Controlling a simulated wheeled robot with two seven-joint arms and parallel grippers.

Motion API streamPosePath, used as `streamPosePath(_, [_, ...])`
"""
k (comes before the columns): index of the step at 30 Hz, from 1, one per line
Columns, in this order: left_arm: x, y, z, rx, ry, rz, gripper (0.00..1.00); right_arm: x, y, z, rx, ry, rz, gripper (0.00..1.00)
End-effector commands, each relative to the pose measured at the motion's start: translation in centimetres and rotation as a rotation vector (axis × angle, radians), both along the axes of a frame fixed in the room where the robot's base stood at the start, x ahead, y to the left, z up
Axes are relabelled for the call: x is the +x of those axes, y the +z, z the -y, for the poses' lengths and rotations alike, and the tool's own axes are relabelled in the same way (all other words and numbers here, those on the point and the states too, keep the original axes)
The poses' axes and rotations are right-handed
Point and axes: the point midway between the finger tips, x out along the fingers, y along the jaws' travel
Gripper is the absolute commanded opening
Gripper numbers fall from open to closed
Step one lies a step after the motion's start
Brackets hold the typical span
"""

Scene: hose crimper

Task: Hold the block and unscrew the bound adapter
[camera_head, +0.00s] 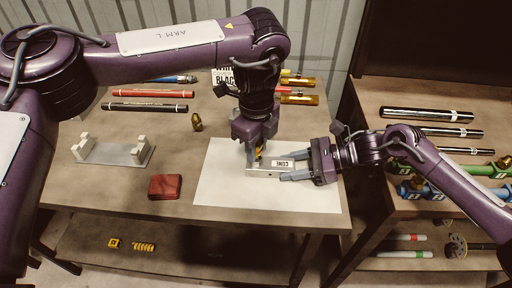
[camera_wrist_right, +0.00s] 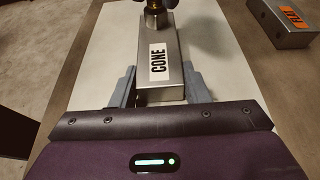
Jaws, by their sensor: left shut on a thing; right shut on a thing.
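The metal block (camera_head: 264,172) with a white CONE label lies on a white sheet; it also shows in the right wrist view (camera_wrist_right: 158,85). My right gripper (camera_head: 288,171) comes from the right and is shut on the block, one finger along each long side. A brass adapter (camera_wrist_right: 154,6) sits at the block's far end in the right wrist view, partly cut off by the frame. My left gripper (camera_head: 256,158) points down over the block's left end and is shut on the adapter, which it mostly hides in the head view.
Several hoses lie at the back. A metal block with an orange label (camera_wrist_right: 285,20) lies nearby. A shelf rack (camera_head: 375,95) stands right.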

Motion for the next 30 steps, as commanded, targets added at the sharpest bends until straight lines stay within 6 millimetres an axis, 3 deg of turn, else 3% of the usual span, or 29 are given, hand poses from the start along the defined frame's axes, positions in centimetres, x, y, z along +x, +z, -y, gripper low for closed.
streamPosePath(17, [0.0, 2.7, 0.0, 0.001, -0.001, 0.003, 0.00, 0.0, 0.1, 0.0, 0.001, 0.000, 0.001, 0.05])
streamPosePath(30, [0.1, 6.8, 0.0, 0.001, -0.001, 0.004, 0.00, 0.0, 0.0, 0.0, 0.001, 0.000, 0.000, 0.05])
